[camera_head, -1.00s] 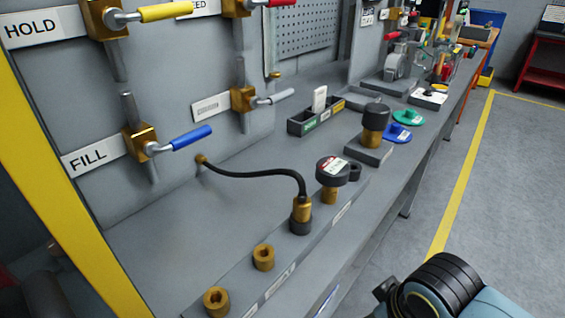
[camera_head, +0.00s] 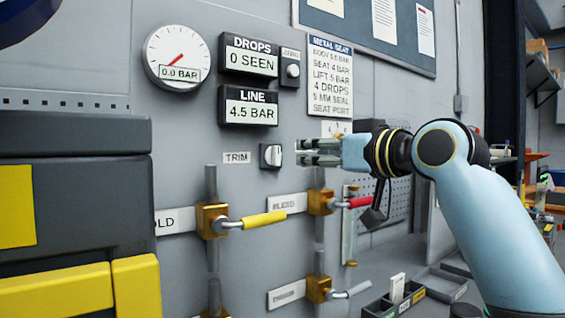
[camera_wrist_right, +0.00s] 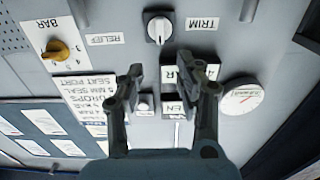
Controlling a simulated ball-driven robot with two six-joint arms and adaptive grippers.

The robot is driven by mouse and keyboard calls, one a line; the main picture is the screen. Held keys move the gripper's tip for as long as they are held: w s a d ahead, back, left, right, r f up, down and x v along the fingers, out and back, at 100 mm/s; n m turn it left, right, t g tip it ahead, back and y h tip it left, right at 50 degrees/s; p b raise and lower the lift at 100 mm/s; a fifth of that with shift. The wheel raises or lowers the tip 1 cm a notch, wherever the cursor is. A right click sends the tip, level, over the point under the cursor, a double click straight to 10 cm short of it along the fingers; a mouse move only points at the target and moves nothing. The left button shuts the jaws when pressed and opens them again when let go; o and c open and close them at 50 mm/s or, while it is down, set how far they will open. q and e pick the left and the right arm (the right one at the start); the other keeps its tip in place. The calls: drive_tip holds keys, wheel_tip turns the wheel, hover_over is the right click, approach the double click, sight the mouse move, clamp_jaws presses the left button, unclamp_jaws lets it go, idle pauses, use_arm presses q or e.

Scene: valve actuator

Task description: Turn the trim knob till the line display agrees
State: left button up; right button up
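The trim knob (camera_head: 271,155) is a small dial on the grey panel, right of the TRIM label (camera_head: 236,157). It also shows in the right wrist view (camera_wrist_right: 158,29), upside down. The line display (camera_head: 248,106) above it reads 4.5 BAR; in the wrist view a finger partly hides it. My right gripper (camera_head: 303,151) is just right of the knob in the head view, fingers pointing left. In the wrist view the gripper (camera_wrist_right: 168,76) has its fingers apart with nothing held, and the knob lies beyond the fingertips. I cannot see contact. My left gripper is out of view.
The drops display (camera_head: 249,54) reads 0 SEEN; the gauge (camera_head: 178,57) reads 0.0 BAR. A METAL SEAT card (camera_head: 329,80) lists a seat value of 4 BAR. Yellow (camera_head: 263,219) and red (camera_head: 360,202) valve handles stick out below. A yellow relief knob (camera_wrist_right: 62,51) shows in the wrist view.

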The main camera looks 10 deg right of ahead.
sight(279, 149)
drive_tip(key=p+x, duration=0.1)
drive_tip(key=x, duration=0.5)
drive_tip(key=r+p+x, duration=0.1)
drive_tip(key=x, duration=0.2)
drive_tip(key=shift+w+a+p, duration=0.15)
drive_tip(key=shift+p, duration=0.15)
drive_tip(key=shift+x, duration=0.8)
drive_tip(key=shift+f, duration=0.2)
clamp_jaws()
